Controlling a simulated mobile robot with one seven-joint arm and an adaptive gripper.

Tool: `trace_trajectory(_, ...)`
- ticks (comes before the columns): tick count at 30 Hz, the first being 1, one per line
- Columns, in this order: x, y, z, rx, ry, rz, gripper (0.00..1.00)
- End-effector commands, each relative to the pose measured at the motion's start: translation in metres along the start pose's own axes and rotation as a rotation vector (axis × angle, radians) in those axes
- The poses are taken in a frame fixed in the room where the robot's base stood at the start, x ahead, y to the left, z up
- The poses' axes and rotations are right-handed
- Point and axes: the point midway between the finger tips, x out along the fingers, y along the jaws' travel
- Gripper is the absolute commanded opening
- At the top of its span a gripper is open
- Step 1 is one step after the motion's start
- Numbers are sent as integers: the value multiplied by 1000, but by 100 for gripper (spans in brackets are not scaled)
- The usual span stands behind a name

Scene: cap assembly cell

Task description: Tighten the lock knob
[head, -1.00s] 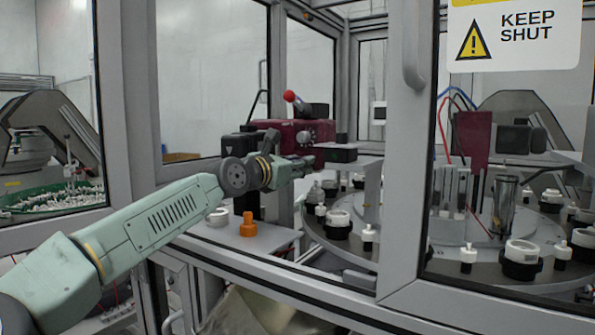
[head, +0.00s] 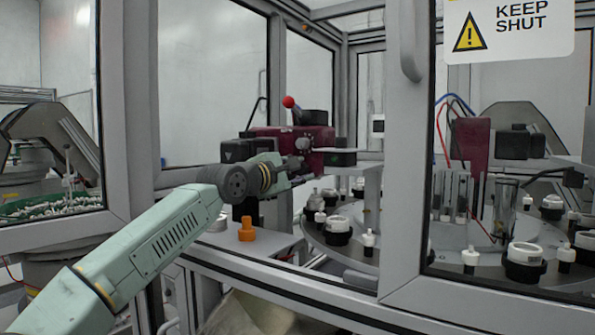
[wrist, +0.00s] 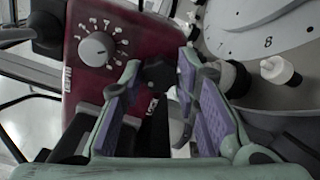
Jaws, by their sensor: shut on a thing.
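The dark lock knob (wrist: 157,75) is at the lower right edge of a dark red housing (wrist: 90,15), between my fingertips in the wrist view. My gripper (wrist: 158,72) is shut on it, with the purple-padded fingers on either side. In the head view, my gripper (head: 303,164) reaches in front of the dark red housing (head: 268,134), and the lock knob cannot be made out there. A grey dial (wrist: 97,49) with numbers around it is on the housing, left of my fingers.
A red-tipped lever (head: 288,101) stands on the housing. A turntable (head: 325,231) with black and white fittings is at the right, close to my right finger. An orange part (head: 247,230) stands on the ledge below my arm. Door frames (head: 408,150) bound the opening.

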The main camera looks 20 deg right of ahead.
Motion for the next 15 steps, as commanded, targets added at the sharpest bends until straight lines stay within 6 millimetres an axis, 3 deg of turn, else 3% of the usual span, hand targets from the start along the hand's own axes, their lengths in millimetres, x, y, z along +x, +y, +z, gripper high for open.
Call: trace_trajectory(15,0,0,0,487,0,0,1)
